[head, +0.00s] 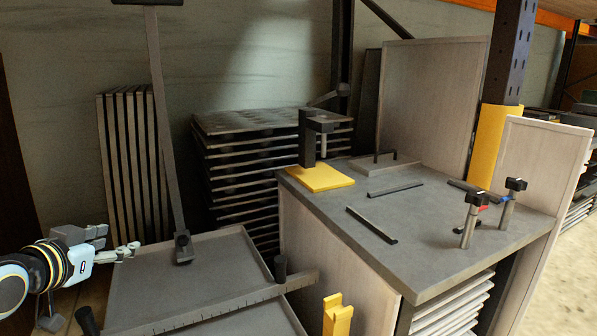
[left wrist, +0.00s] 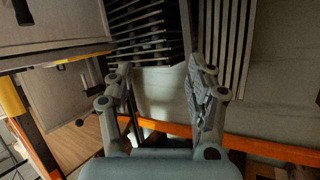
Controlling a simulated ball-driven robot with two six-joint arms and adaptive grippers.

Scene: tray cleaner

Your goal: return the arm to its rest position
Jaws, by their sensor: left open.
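My left arm comes in low at the left of the head view, and its gripper (head: 118,243) hangs by the left edge of a grey tray (head: 200,262). In the left wrist view the gripper (left wrist: 158,78) has its two fingers spread well apart with nothing between them. I cannot tell from the head view whether a finger touches the tray edge. My right gripper is in neither view.
A tall dark T-handled tool (head: 160,110) stands on the tray. A ruled bar (head: 205,310) crosses its front. Stacked dark trays (head: 240,180) stand behind. A grey workbench (head: 440,230) with a yellow-based stand (head: 325,178) and posts is at right.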

